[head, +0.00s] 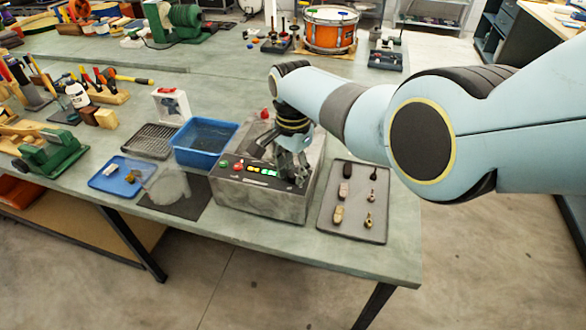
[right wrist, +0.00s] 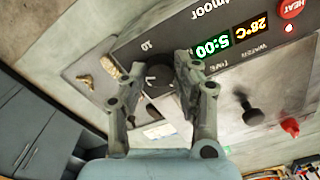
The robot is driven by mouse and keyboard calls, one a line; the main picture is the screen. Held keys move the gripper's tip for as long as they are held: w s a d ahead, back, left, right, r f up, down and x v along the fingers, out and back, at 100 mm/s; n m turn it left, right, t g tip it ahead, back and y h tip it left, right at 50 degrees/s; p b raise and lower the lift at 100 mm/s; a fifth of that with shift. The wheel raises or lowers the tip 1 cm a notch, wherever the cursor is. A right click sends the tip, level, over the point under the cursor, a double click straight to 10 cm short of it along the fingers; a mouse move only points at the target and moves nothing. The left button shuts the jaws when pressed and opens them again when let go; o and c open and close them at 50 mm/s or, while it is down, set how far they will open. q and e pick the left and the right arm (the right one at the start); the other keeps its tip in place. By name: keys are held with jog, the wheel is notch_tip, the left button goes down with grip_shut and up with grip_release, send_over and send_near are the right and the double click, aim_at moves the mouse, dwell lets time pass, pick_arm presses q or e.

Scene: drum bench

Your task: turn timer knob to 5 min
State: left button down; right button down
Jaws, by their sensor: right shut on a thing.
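The grey machine box (head: 262,205) stands near the front edge of the bench. Its black panel carries buttons and lit displays. In the right wrist view the green timer display (right wrist: 210,47) reads 5:00 and a yellow one (right wrist: 252,28) reads 28°C. The black timer knob (right wrist: 157,78) sits by the green display, near a "10" mark. My right gripper (head: 296,180) reaches down to the panel's right end. In the right wrist view its fingers (right wrist: 159,68) are shut on the knob, one at each side. The fingers hide part of the knob and its scale. My left gripper is not in view.
A grey tray (head: 376,232) with small parts lies just right of the box. A blue bin (head: 178,152) and a blue tray (head: 96,188) stand to its left. A red HEAT button (right wrist: 291,8) and a black lever (right wrist: 248,112) are near the gripper.

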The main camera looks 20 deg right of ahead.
aim_at(293, 172)
jog(key=shift+m, duration=0.4)
jog(key=c, duration=1)
grip_release()
notch_tip(293, 172, up, 12)
